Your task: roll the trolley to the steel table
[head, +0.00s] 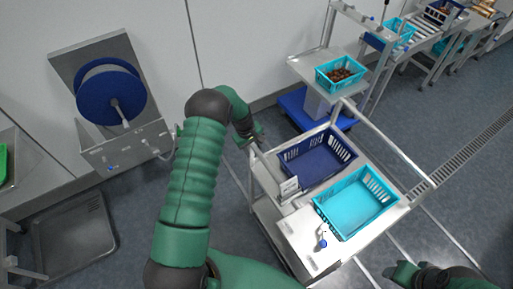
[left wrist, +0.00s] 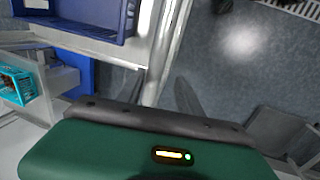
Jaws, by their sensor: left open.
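The trolley (head: 296,232) stands in the middle of the head view, a steel frame with a dark blue crate (head: 290,158) and a turquoise crate (head: 347,222) on its top. Both crates look empty. My left gripper (head: 256,139) is open at the trolley's back left corner, close to its frame; I cannot tell whether it touches. In the left wrist view the trolley's edge and blue crate (left wrist: 75,27) show at upper left. My right gripper (head: 403,271) is low at the right, apart from the trolley; its jaws are unclear. A grey, steel-looking table (head: 30,170) is at the left edge.
A scale stand (head: 312,66) behind the trolley holds a turquoise crate of dates (head: 325,84). A roller conveyor (head: 421,50) runs at upper right. A blue hose reel (head: 92,95) hangs on the wall. A floor tray (head: 75,240) lies at left. Open floor lies right of the trolley, with a drain grate (head: 468,150).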

